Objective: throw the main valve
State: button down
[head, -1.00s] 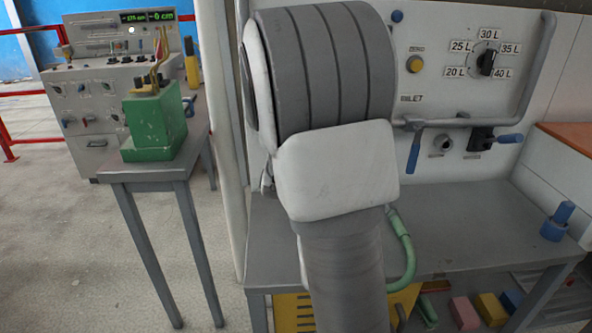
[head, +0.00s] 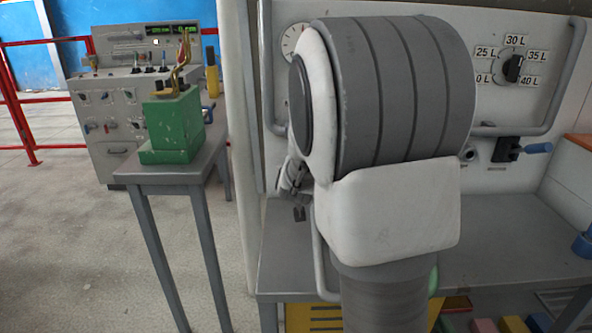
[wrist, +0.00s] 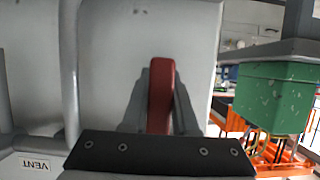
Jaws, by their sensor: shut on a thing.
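A red handle (wrist: 160,95) stands upright in the picture in the middle of the wrist view, in front of a pale panel face. It appears to be the main valve's handle, but its pivot is not visible. My gripper (wrist: 160,108) is shut on it, with one dark finger on each side. In the head view my own arm covers the middle of the panel, and the red handle does not show there.
The panel has a selector dial (head: 512,68), a gauge (head: 292,40) and a blue-handled lever (head: 537,148). A grey bench (head: 495,225) runs below it. A VENT label (wrist: 34,165) shows in the wrist view.

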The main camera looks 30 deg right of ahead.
jog(key=c, duration=0.7)
grip_release()
jog(key=shift+a, duration=0.1)
jog(key=shift+p+v, duration=1.95)
jog(key=shift+v, duration=6.75)
jog(key=shift+f, duration=0.1)
